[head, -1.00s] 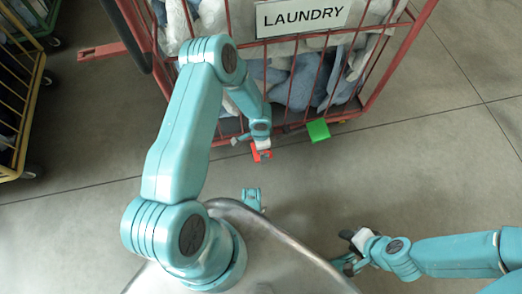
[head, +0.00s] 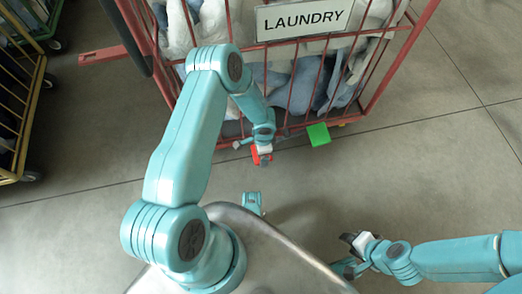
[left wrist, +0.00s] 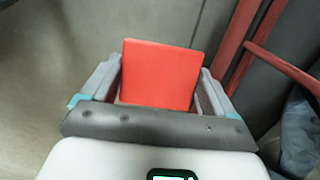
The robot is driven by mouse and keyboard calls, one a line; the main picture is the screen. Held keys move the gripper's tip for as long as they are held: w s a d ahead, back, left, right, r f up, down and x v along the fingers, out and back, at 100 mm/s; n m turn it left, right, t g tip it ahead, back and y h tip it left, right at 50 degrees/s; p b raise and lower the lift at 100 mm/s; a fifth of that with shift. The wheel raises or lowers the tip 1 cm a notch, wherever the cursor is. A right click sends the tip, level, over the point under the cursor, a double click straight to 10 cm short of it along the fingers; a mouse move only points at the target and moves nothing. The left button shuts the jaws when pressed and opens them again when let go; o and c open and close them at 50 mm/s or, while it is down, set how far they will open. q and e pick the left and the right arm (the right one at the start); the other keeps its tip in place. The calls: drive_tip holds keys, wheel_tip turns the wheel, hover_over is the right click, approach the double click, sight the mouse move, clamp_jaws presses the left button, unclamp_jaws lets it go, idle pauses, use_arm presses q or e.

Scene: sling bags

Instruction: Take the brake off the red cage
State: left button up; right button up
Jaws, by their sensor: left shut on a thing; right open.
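The red cage (head: 375,85) stands at the top of the head view, with a white LAUNDRY sign (head: 303,18) on its bars. A red pedal (head: 262,160) and a green pedal (head: 318,134) are at its lower front edge, the red one left of the green. My left gripper (head: 263,150) is at the red pedal. In the left wrist view the flat red pedal (left wrist: 160,75) sits between its two fingers, and the gripper is shut on it. My right gripper (head: 350,252) is open and empty at the lower right, away from the cage.
Bags and blue and white cloth (head: 300,80) fill the cage. A red bar (head: 105,55) juts left from the cage. The grey floor on the right is clear.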

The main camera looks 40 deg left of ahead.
use_arm(q)
drive_tip(key=shift+w+r+g+y+p, duration=0.1)
drive_tip(key=shift+r+g+y+p, duration=0.35)
drive_tip(key=shift+r, duration=0.3)
drive_tip(key=shift+d+r+g+y, duration=0.1)
drive_tip(key=shift+r+g+y, duration=0.3)
drive_tip(key=shift+r, duration=0.25)
drive_tip(key=shift+v, duration=1.05)
drive_tip(key=shift+w+d+r, duration=0.3)
drive_tip(key=shift+w+r, duration=0.1)
drive_tip(key=shift+r, duration=0.35)
drive_tip(key=o, duration=1.3)
drive_tip(key=shift+c, duration=0.2)
